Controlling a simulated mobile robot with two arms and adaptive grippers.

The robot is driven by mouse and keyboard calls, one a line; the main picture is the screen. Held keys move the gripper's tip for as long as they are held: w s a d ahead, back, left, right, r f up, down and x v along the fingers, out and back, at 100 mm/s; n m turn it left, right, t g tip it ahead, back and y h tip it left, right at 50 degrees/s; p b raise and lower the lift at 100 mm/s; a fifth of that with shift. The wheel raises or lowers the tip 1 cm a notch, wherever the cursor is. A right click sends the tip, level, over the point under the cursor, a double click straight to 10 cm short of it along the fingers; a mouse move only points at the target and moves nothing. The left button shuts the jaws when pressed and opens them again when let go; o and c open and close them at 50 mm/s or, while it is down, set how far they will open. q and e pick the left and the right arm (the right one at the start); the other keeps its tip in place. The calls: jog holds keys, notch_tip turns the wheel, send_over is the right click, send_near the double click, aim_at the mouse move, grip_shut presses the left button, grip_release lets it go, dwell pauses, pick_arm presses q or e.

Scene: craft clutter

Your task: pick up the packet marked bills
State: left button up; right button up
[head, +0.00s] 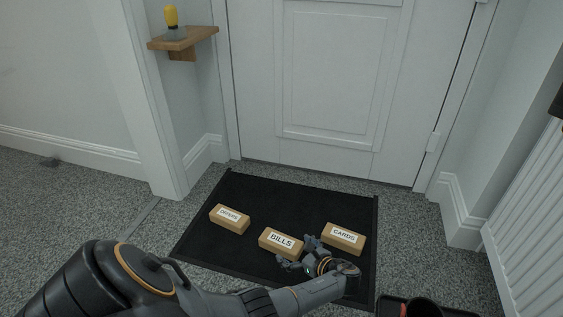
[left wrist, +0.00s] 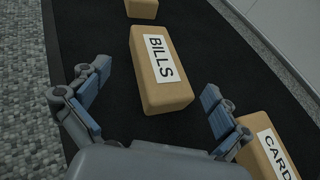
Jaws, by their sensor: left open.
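The packet marked bills (head: 280,243) is a tan block with a white label, lying on the black doormat between two similar packets. It also shows in the left wrist view (left wrist: 158,86), ahead of and between the fingers. My left gripper (head: 299,254) is beside its right end in the head view, with the fingers open. In the left wrist view the open gripper (left wrist: 154,97) has a finger on either side of the packet's near end, with mat visible between the fingers and the packet. My right gripper is not in view.
The cards packet (head: 343,238) lies right of the bills packet, close to my gripper. The offers packet (head: 229,218) lies to the left. The doormat (head: 270,191) is in front of a white door (head: 340,75). A dark tray (head: 459,313) stands at lower right.

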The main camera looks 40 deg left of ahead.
aim_at(282, 240)
pick_arm(q)
jog(key=b+x, duration=0.4)
jog(key=shift+w+a+f, duration=0.1)
jog(key=shift+a+f, duration=0.05)
jog(key=shift+f, duration=0.1)
jog(key=shift+a, duration=0.45)
jog(key=c, duration=1.5)
